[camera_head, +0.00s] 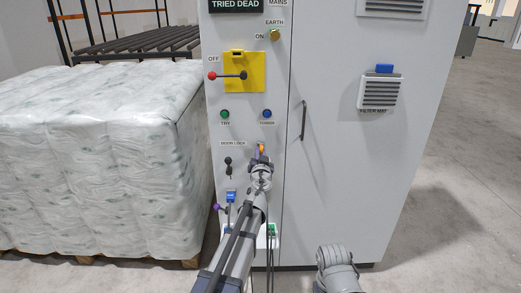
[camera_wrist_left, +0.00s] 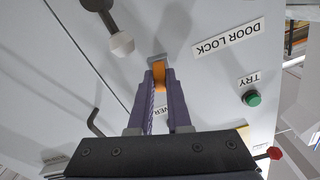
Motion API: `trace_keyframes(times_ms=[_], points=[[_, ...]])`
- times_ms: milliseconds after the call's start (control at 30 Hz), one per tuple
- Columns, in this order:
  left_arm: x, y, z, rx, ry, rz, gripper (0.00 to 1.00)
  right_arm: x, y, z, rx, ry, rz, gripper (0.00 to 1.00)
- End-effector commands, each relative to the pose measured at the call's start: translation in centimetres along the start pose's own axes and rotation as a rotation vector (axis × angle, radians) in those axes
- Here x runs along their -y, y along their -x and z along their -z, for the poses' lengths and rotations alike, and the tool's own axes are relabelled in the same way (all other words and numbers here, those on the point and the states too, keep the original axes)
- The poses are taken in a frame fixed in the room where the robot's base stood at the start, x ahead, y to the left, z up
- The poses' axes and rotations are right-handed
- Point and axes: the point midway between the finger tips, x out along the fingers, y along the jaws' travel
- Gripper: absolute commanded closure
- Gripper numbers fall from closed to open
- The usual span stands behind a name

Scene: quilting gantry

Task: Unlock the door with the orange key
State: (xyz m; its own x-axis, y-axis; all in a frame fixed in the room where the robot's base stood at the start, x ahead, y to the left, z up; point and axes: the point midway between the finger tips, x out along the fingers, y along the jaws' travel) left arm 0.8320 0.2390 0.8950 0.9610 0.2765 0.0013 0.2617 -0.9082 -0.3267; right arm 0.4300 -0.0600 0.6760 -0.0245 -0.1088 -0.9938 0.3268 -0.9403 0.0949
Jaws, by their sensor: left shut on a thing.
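The orange key (camera_wrist_left: 159,76) is between the purple fingers of my left gripper (camera_wrist_left: 159,88), which is shut on it. The key's far end meets a small grey fitting (camera_wrist_left: 156,60) on the cabinet front; I cannot tell how deep it sits. In the head view the left gripper (camera_head: 262,154) is just right of the DOOR LOCK label (camera_head: 233,143), which shows upside down in the left wrist view (camera_wrist_left: 228,38). The cabinet door (camera_head: 345,150) is closed, with a dark handle (camera_head: 303,120). My right gripper is not in view; only part of that arm shows.
A black switch (camera_head: 228,166) sits left of the left gripper. A yellow plate (camera_head: 244,72) with a red-knobbed lever, green button (camera_head: 225,114) and blue button (camera_head: 267,114) are above. A wrapped pallet load (camera_head: 100,150) stands left. Floor (camera_head: 465,180) at right is clear.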

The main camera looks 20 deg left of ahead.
Motion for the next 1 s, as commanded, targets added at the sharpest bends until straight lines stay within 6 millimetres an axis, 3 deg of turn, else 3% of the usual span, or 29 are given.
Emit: trace_keyframes(times_ms=[233,533,1000], points=[[-0.03,0.00,0.01,0.000,-0.008,-0.001,1.00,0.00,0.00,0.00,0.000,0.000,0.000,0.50],[-0.03,0.00,0.01,-0.002,-0.290,-0.001,1.00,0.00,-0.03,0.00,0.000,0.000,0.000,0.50],[-0.04,0.01,0.01,-0.002,-0.410,-0.001,1.00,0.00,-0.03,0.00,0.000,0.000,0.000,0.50]])
